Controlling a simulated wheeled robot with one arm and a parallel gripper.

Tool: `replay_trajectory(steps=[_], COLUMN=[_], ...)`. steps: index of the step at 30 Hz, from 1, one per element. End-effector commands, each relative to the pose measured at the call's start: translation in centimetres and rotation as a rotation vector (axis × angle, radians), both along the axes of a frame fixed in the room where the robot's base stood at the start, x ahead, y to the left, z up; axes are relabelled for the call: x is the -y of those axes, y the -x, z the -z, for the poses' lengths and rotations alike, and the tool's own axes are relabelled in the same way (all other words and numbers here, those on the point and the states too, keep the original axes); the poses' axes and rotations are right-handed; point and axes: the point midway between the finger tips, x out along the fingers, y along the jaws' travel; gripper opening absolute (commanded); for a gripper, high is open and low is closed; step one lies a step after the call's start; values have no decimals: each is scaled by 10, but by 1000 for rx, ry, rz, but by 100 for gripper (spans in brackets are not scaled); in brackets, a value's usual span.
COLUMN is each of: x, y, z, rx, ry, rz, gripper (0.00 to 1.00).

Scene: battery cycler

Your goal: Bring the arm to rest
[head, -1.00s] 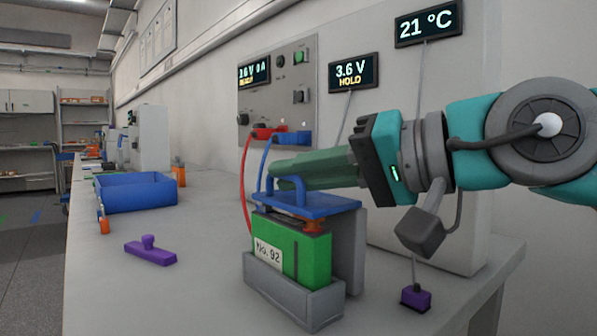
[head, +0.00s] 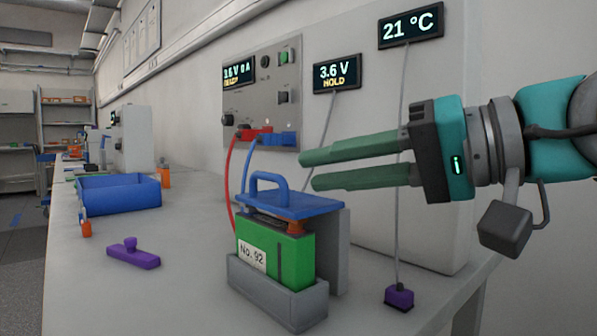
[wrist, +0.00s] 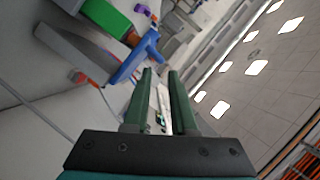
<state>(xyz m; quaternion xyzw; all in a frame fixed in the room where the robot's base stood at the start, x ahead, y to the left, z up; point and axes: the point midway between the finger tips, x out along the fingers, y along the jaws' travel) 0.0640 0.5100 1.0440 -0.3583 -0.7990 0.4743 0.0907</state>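My gripper (head: 308,170) is in the air, above and to the right of the blue handled lid in the head view. Its two green fingers are apart with nothing between them, and they point left. In the wrist view my gripper (wrist: 160,75) also shows its fingers parted. The blue lid (head: 300,206) with its handle sits on the green battery (head: 290,258) marked No. 92, which stands in a grey holder (head: 300,308). The blue lid also shows in the wrist view (wrist: 130,66), apart from the fingers.
A cycler panel (head: 265,95) with red and blue leads stands behind, with 3.6 V (head: 337,73) and 21 °C (head: 411,26) displays. A purple sensor block (head: 399,298) sits right of the holder. A purple handled piece (head: 134,255) and blue bin (head: 115,194) lie left. The bench between is clear.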

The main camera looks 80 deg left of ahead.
Motion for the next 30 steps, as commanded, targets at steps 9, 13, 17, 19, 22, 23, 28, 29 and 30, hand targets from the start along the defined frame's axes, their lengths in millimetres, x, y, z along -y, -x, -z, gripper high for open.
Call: replay_trajectory(steps=[9, 13, 17, 19, 22, 23, 28, 29, 30], x=[9, 9, 9, 9, 9, 9, 4, 3, 1], y=[-10, -10, -10, -10, -10, -10, -15, -18, -22], z=[-2, -2, -2, -2, -2, -2, -23, -32, -46], rx=[2, 1, 1, 1, 1, 0, -89, -125, -188], ry=[2, 1, 1, 1, 1, 2, 24, 33, 46], rz=[-2, -1, -1, -1, -1, 0, 21, 28, 41], gripper=[25, 25, 25, 25, 25, 25, 25, 25, 25])
